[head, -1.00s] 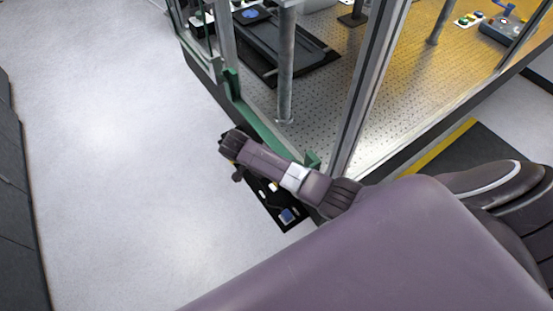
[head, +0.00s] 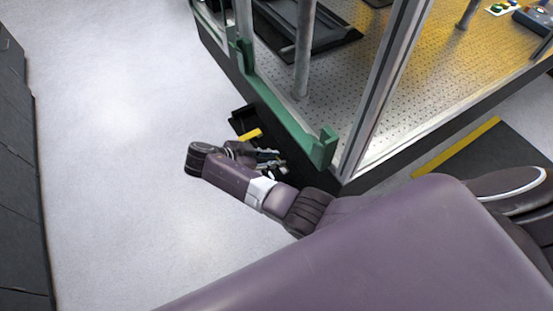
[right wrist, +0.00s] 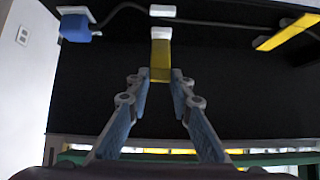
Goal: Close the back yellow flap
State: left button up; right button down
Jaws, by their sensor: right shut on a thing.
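My right gripper (head: 276,162) is low beside the dark side of the table base. The right wrist view shows its two fingers (right wrist: 160,82) shut on a yellow flap (right wrist: 160,62) with a pale end, against a black panel. A second yellow flap (right wrist: 284,34) is at the upper right there, apart from the fingers. In the head view a yellow flap (head: 250,135) sticks out by a black housing (head: 242,118), just beyond my gripper. I cannot tell for certain which flap is the back one. My left gripper is out of view.
A blue connector (right wrist: 75,27) with a dark cable is at the upper left in the right wrist view. A green rail (head: 285,118) runs along the table edge above my right gripper. Clear pale floor (head: 120,130) lies to the left.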

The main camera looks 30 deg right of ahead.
jog(key=shift+s+a+f, duration=0.1)
jog(key=shift+a+f, duration=0.2)
jog(key=shift+a, duration=0.15)
jog(key=c, duration=2.2)
grip_release()
jog(key=o, duration=0.5)
jog(key=shift+r, duration=0.1)
jog(key=shift+d, duration=0.1)
jog(key=shift+r, duration=0.15)
notch_tip(320, 180, up, 10)
jog(key=shift+f, duration=0.15)
